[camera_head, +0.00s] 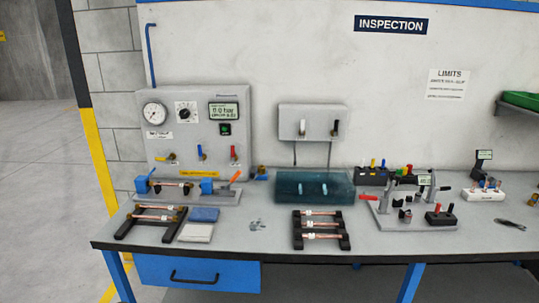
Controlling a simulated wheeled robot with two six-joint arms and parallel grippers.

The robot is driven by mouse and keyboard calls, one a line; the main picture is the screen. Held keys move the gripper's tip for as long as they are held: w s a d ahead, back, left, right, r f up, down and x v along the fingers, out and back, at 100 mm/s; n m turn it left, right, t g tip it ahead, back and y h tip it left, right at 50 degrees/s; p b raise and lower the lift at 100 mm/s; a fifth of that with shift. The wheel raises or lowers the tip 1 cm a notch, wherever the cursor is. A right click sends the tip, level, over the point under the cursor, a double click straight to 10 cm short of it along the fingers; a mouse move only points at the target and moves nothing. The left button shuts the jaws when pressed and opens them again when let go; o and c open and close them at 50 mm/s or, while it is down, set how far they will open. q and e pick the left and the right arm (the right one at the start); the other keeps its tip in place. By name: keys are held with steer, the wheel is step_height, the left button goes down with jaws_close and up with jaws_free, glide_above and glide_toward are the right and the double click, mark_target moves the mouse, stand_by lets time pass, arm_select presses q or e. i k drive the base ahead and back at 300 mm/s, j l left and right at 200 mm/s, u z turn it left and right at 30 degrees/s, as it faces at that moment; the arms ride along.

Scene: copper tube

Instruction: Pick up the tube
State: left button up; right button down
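Several copper tubes with white labels are in view. Some lie across a dark rack (124,229) at the left front of the bench, such as the front tube (143,217). Others lie across a second dark rack (298,240) near the bench's middle front, such as its middle tube (334,225). Another tube (172,184) sits in a fixture with blue clamps (207,187) below the gauge panel. Which tube the task means I cannot tell. Neither of my grippers shows in the view.
The grey workbench (258,243) has a blue drawer (182,273). A blue cloth (204,214) and a white cloth (196,233) lie between the racks. A teal transparent tank (315,187) stands behind the middle rack. A lever fixture (399,219) is right of it. The right front of the bench is clear.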

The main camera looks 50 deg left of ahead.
mark_target(190, 185)
steer(key=k+j, duration=0.1)
steer(key=j, duration=0.25)
steer(key=j+z, duration=0.1)
steer(key=j, duration=0.3)
steer(key=k+j+z, duration=0.1)
steer(key=j, duration=0.25)
steer(key=k+j, duration=0.15)
steer(key=j, duration=0.2)
steer(key=k+j+z, duration=0.1)
steer(key=j, duration=0.25)
